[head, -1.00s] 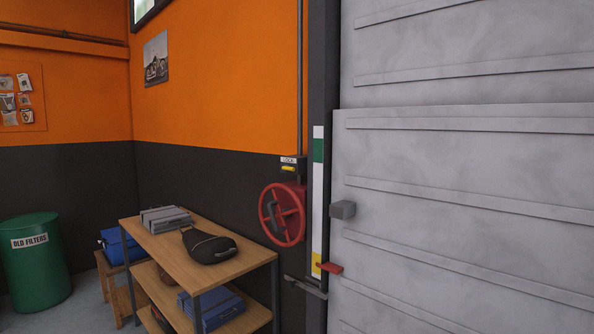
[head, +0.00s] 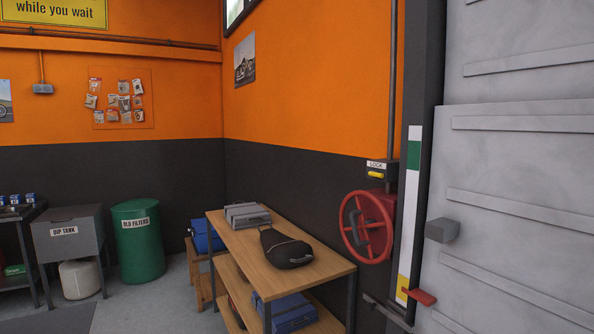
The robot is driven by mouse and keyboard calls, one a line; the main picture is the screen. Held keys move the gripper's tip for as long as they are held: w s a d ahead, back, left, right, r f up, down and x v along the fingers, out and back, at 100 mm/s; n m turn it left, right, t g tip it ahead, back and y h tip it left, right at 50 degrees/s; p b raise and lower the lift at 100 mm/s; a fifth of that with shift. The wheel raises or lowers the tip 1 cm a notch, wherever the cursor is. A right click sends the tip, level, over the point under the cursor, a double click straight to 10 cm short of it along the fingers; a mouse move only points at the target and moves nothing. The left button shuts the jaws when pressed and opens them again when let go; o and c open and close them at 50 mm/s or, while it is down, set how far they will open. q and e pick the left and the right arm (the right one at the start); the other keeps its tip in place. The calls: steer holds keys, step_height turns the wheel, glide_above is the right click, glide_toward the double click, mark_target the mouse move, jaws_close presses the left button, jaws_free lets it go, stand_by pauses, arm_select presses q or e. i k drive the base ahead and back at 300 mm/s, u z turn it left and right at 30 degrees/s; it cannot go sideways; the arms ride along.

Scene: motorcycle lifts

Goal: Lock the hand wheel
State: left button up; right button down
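The red hand wheel (head: 366,228) is mounted on the wall at the right, beside the dark door post. A dark handle shows on its left part. Just above it is a small dark box (head: 381,170) with a "LOCK" label and a yellow part on its front. A white strip (head: 408,220) on the post has a green band near its top and a yellow band at its bottom. A red pointer (head: 420,297) sits beside the yellow band. Neither of my grippers is in view.
A wooden shelf table (head: 330,267) stands left of and below the wheel, with a black bag (head: 286,248) and a grey case (head: 247,215) on top. A large grey panelled door (head: 530,200) fills the right. A green drum (head: 138,243) and dip tank (head: 68,240) stand at left, with floor before them.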

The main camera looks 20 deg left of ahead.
mark_target(374, 173)
steer(key=u, duration=0.8)
steer(key=i, duration=1.05)
steer(key=u, duration=0.2)
